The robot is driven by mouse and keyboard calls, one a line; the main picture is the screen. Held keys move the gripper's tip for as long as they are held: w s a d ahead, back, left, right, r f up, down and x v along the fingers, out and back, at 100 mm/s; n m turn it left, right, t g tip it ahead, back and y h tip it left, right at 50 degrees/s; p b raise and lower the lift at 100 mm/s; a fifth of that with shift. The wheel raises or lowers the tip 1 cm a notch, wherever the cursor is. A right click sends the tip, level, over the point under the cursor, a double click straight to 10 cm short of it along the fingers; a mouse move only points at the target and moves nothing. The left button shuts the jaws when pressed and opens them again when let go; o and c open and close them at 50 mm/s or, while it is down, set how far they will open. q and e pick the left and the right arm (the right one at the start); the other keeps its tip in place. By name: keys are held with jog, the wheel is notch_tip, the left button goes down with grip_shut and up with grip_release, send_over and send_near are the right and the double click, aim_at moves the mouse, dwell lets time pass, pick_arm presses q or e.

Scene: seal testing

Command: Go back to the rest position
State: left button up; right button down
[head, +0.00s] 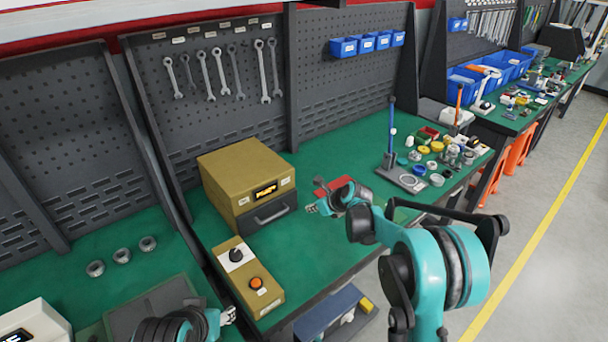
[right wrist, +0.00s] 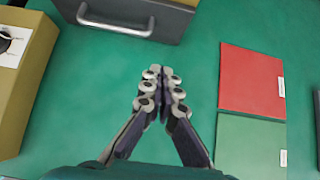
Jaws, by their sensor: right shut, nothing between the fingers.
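My right gripper (head: 316,208) hangs over the green bench, right of the tan box's drawer. In the right wrist view the right gripper (right wrist: 165,75) has its fingertips together, with nothing between them. Its arm comes in from the lower right. My left gripper (head: 229,314) shows only in part at the bottom of the head view, low beside the tan control box. Its fingers are too small there to tell open from shut.
A tan tester (head: 246,180) with a drawer handle (right wrist: 115,24) stands left of the right gripper. A control box (head: 248,277) has black and orange knobs. Red (right wrist: 251,78) and green (right wrist: 250,148) panels lie right. A stand (head: 391,150) and small parts are farther back.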

jog(key=s+d+r+n+h, duration=0.1)
jog(key=s+d+r+n, duration=0.1)
jog(key=s+r+n, duration=0.4)
jog(key=s+d+r+n+h, duration=0.1)
jog(key=s+d+n, duration=0.15)
jog(key=s, duration=0.45)
jog(key=s+d+r+n, duration=0.2)
jog(key=s+r+n, duration=0.2)
jog(key=s+n, duration=0.25)
jog(key=s+d+f+n+h, duration=0.1)
jog(key=s+d+n, duration=0.1)
jog(key=s+n, duration=0.5)
jog(key=s+d+f+n+h, duration=0.2)
jog(key=s+n, duration=0.4)
jog(key=s, duration=0.6)
jog(key=shift+s+d+f+n, duration=0.2)
jog(key=shift+s+d+n, duration=0.2)
jog(key=shift+d, duration=0.4)
